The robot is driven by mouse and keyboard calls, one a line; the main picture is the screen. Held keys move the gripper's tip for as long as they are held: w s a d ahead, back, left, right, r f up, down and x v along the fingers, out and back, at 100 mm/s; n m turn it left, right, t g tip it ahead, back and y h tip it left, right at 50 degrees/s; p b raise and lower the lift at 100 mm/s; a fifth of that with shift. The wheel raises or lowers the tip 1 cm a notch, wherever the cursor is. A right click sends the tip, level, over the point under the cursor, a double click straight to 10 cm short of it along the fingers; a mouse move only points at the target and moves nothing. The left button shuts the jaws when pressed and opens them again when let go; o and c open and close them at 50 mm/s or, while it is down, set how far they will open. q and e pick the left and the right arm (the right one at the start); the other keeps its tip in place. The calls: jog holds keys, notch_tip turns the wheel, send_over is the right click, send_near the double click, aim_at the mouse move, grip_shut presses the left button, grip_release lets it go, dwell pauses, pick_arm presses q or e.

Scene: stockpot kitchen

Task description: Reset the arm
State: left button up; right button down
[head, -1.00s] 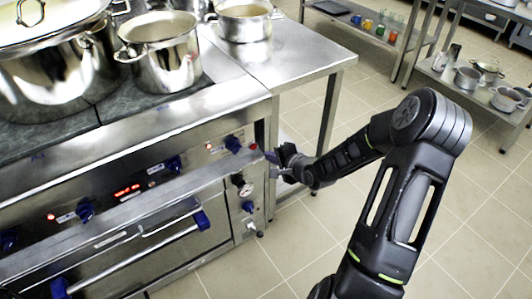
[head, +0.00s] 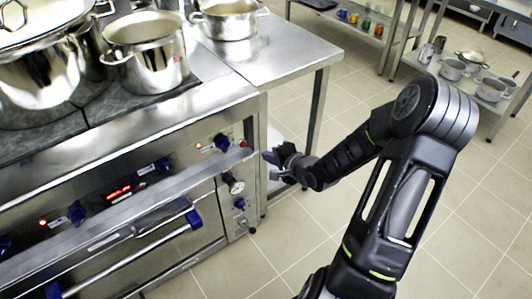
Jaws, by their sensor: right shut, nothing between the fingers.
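My right arm reaches in from the lower right. My right gripper (head: 270,168) is shut and empty, just right of the stove's front right corner. It is apart from the blue knobs and touches nothing that I can see. The nearest blue knob (head: 222,142) is on the stove's front panel, left of the gripper, with a small red light or button beside it. My left gripper is not in view.
The steel stove (head: 120,190) fills the left. A large lidded pot (head: 40,70), an open pot (head: 148,55) and another pot (head: 228,20) stand on top and on the side table (head: 275,58). Shelves (head: 455,82) with pots stand at the back right. The tiled floor (head: 270,250) is clear.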

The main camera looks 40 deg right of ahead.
dwell(0.3)
